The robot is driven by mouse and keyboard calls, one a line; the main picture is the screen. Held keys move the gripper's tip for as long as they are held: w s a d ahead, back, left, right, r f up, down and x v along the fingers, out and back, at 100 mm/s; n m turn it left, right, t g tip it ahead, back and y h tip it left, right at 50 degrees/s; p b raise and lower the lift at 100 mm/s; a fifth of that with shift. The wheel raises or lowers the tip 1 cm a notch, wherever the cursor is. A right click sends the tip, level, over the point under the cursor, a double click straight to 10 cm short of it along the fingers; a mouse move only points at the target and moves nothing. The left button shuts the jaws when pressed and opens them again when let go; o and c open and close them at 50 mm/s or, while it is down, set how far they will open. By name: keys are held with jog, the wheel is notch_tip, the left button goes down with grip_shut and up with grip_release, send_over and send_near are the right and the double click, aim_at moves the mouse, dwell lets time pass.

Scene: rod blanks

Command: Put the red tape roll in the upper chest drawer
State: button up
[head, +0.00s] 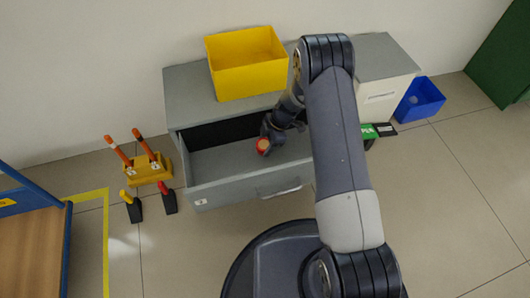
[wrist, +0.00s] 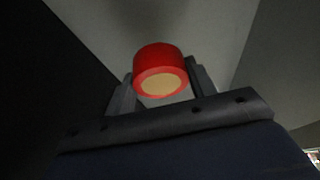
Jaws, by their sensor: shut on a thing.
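The red tape roll (head: 262,145) is small and round with a pale tan face. It shows large in the wrist view (wrist: 161,68), between the two dark fingers. My gripper (head: 266,138) is shut on it. In the head view, gripper and roll are over the open upper drawer (head: 215,163) of the grey chest (head: 190,90). The drawer is pulled out, and the part of it in view looks empty. Whether the roll touches the drawer floor I cannot tell. My arm hides the drawer's right end.
A yellow bin (head: 250,80) stands on the chest top. A blue bin (head: 420,98) is on the floor at right. A yellow holder (head: 148,168) with orange-handled tools is left of the drawer. A wooden-topped bench (head: 25,250) is at lower left.

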jog(key=shift+f+b, duration=0.6)
jog(key=shift+f, duration=1.45)
jog(key=shift+f, duration=0.2)
jog(key=o, duration=1)
jog(key=shift+c, duration=0.2)
jog(key=shift+r, duration=0.15)
jog(key=shift+r, duration=0.15)
jog(key=p+v, duration=0.3)
jog(key=v, duration=0.9)
